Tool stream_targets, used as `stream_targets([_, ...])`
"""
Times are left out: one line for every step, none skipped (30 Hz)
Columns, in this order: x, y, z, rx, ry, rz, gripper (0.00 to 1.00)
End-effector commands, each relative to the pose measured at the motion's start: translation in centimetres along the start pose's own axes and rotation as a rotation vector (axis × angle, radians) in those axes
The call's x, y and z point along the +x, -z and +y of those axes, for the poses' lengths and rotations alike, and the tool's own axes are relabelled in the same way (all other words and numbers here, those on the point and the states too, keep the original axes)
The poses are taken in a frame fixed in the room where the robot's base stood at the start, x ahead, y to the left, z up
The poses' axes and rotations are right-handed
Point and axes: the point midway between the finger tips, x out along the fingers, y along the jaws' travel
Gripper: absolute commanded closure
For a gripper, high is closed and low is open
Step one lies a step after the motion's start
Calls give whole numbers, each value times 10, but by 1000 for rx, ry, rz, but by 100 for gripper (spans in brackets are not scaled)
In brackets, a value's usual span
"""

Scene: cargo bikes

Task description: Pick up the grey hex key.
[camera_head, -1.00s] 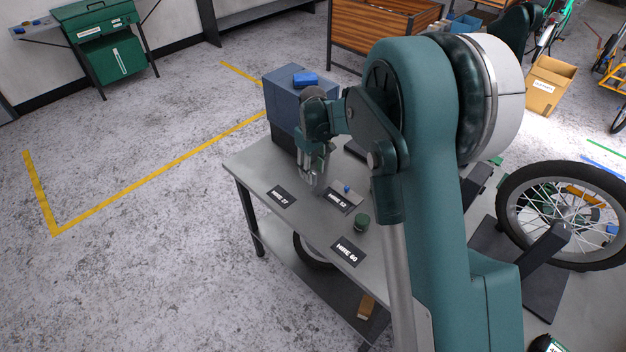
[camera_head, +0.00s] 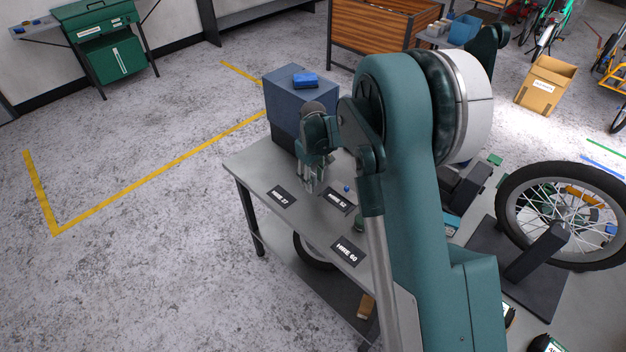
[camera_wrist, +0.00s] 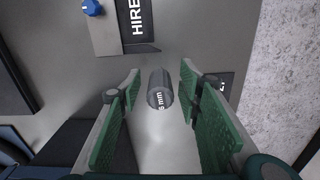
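In the wrist view a short dark grey cylinder (camera_wrist: 160,90) marked "5 mm" or "6 mm" shows end-on between the fingers; it looks like the grey hex key, but its full shape is not visible. My gripper (camera_wrist: 160,100) is open, with a green pad on each side of the cylinder and a gap to both. In the head view my gripper (camera_head: 313,185) points down over the grey bench (camera_head: 262,165), between the HIRE 27 and HIRE 52 labels. The hex key cannot be made out there.
A HIRE 52 label (camera_head: 337,201) and a blue knob (camera_wrist: 92,8) lie close by. HIRE 27 (camera_head: 280,196) and HIRE 60 (camera_head: 348,252) labels are on the bench. A blue-grey box (camera_head: 283,90) with a blue block (camera_head: 305,79) stands behind my gripper.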

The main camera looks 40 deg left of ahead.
Motion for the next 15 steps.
stream_targets([0,0,0,0,0,0,65])
stream_targets([0,0,0,0,0,0,65])
stream_targets([0,0,0,0,0,0,65])
stream_targets([0,0,0,0,0,0,65])
stream_targets([0,0,0,0,0,0,65])
stream_targets([0,0,0,0,0,0,66])
stream_targets([0,0,0,0,0,0,70])
stream_targets([0,0,0,0,0,0,74])
stream_targets([0,0,0,0,0,0,80])
stream_targets([0,0,0,0,0,0,83])
stream_targets([0,0,0,0,0,0,87])
stream_targets([0,0,0,0,0,0,93])
stream_targets([0,0,0,0,0,0,95])
stream_targets([0,0,0,0,0,0,95])
stream_targets([0,0,0,0,0,0,95])
